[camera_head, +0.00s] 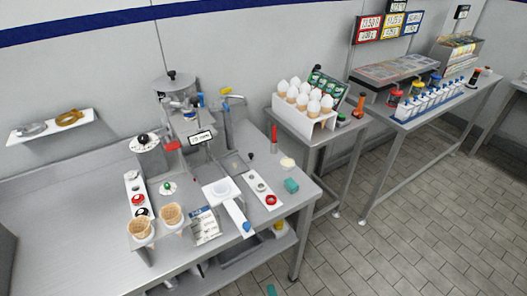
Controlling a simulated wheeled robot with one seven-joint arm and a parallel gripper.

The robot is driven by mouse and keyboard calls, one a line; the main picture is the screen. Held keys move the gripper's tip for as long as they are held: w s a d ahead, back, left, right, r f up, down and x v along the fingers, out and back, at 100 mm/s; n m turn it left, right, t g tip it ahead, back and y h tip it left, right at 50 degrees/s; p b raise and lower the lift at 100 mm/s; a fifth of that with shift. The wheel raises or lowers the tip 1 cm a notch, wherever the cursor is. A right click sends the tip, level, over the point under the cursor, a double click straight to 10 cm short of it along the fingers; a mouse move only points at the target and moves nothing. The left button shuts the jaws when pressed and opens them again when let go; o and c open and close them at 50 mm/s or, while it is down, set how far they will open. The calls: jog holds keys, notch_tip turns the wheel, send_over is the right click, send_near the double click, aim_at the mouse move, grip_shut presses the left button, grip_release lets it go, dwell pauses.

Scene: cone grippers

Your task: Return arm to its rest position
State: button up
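My arm and my gripper do not show in the head view, so I cannot see their pose or whether the gripper holds anything. Two wafer cones (172,214) and (139,228) stand upright in a holder at the front left of the steel counter (75,215). A white tool with a blue handle (237,213) lies to their right, reaching over the counter's front edge.
A dispensing machine (178,100) stands at the back of the counter.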

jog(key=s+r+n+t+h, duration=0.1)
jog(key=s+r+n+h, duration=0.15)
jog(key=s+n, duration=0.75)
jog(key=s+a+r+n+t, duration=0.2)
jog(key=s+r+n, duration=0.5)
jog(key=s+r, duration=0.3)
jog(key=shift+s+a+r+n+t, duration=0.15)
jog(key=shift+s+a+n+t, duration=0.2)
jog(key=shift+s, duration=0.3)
